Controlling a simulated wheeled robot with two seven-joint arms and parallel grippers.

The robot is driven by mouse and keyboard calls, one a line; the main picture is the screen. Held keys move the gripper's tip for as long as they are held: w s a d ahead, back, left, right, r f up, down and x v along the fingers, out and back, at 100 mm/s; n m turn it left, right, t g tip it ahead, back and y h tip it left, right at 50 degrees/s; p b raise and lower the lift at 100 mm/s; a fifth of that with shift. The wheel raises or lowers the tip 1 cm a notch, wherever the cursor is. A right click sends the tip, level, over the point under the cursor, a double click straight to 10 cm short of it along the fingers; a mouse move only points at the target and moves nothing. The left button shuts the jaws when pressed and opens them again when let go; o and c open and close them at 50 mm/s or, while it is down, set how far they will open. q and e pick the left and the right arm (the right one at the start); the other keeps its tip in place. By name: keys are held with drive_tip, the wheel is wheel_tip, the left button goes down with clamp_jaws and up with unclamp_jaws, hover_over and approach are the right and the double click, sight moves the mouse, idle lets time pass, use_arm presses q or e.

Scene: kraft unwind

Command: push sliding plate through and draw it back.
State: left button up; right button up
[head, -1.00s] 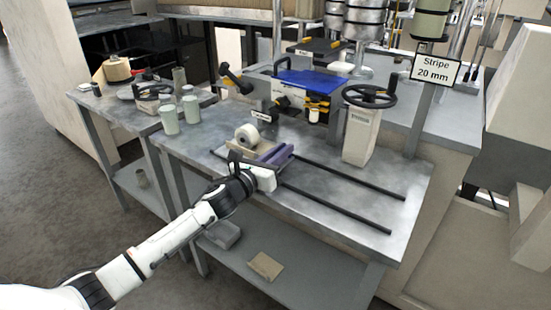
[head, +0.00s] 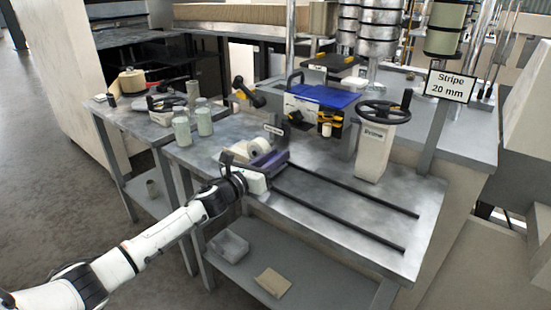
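The sliding plate (head: 277,160), a purple-blue slide, sits at the left part of two dark parallel rails on the grey metal table. My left gripper (head: 258,180) is at the near edge of this slide, over the near rail, and appears to touch it. Its fingertips are hidden, so I cannot tell whether it is open or shut on something. A pale roll (head: 260,147) is close behind the slide, with another pale rounded shape (head: 239,150) to its left. My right gripper is out of view.
The rails (head: 345,206) are bare to the right of the slide. A handwheel (head: 384,112) on a pale post stands behind them. A blue-topped unit (head: 325,97) is at the back. Two jars (head: 182,130) stand left. A sign (head: 450,87) reads "Stripe 20 mm".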

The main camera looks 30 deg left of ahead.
use_arm(q)
drive_tip(key=shift+s, duration=0.1)
drive_tip(key=s, duration=1)
drive_tip(key=shift+a+b, duration=0.4)
